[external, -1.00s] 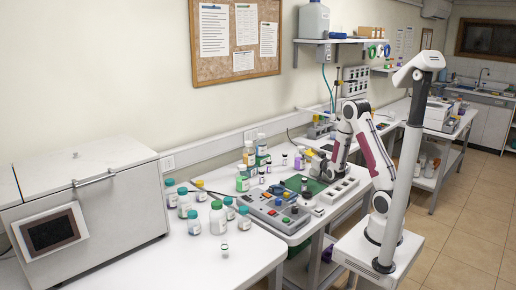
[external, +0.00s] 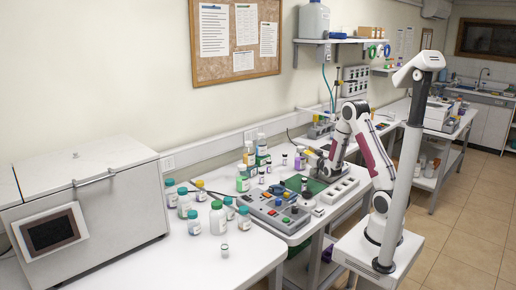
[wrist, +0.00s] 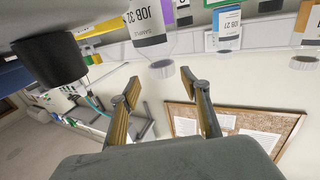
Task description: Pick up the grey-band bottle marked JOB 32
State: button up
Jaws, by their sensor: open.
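In the wrist view, which looks upside down, the bottle marked JOB 32 (wrist: 150,26) is at the top, with a white label and a grey ribbed cap. In the external view my gripper (external: 312,156) is low over the bench, beside small bottles; the JOB 32 marking is too small to read there.
A blue-band JOB 27 bottle (wrist: 227,24) stands beside it in the wrist view. A dark cylinder (wrist: 50,60) is close on the left. In the external view, a grey-red control panel (external: 275,212) and several green-capped bottles (external: 217,218) lie left of the arm.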

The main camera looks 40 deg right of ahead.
aim_at(303, 149)
jog(key=shift+x, duration=2.45)
jog(key=shift+a, duration=0.2)
grip_shut()
